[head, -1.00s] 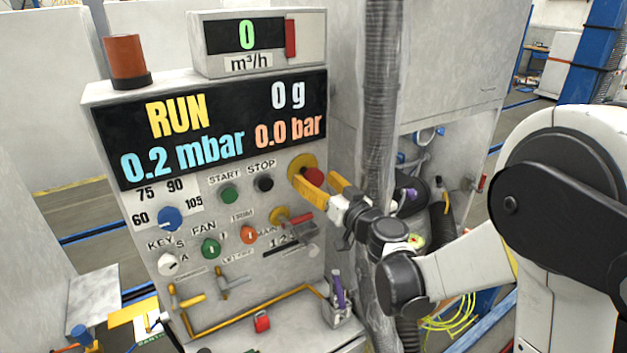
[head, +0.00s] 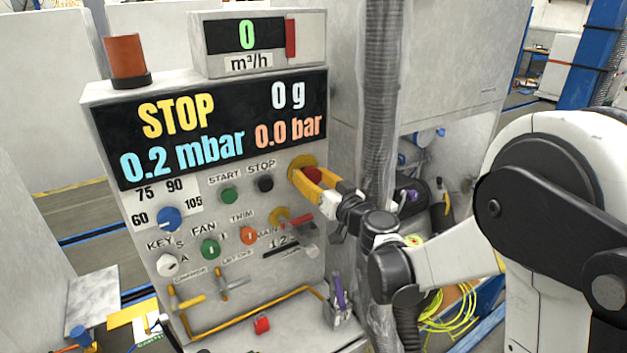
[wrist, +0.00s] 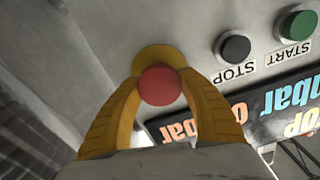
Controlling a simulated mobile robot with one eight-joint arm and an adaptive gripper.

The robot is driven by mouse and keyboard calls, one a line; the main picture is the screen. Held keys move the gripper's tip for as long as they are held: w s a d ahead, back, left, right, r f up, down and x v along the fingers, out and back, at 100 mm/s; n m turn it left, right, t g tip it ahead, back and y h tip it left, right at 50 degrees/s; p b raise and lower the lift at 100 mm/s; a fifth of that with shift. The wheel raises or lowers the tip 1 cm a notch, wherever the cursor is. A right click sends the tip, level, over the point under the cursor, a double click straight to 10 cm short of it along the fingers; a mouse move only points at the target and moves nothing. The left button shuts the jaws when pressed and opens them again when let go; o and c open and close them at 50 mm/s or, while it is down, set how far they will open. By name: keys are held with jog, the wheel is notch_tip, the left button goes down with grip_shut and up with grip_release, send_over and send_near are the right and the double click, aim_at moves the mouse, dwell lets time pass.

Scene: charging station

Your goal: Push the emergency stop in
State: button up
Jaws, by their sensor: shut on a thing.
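The emergency stop (head: 312,174) is a red mushroom button on a yellow round plate at the upper right of the panel, below the display (head: 215,128). My gripper (head: 306,180) has its yellow fingers around the red button. In the wrist view the red emergency stop (wrist: 160,86) sits between the two fingertips of my gripper (wrist: 159,80), which reach the yellow plate (wrist: 160,57) behind it. The fingers look shut on the button's sides. The display reads STOP. How deep the button sits is hard to tell.
The black STOP button (head: 264,184) and green START button (head: 229,195) are left of the emergency stop. Below it is a red-handled switch (head: 299,222). A grey ribbed hose (head: 381,110) hangs upright just to the right, close to my arm.

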jog(key=o, duration=1.4)
jog(key=shift+w, duration=0.1)
jog(key=v, duration=1.2)
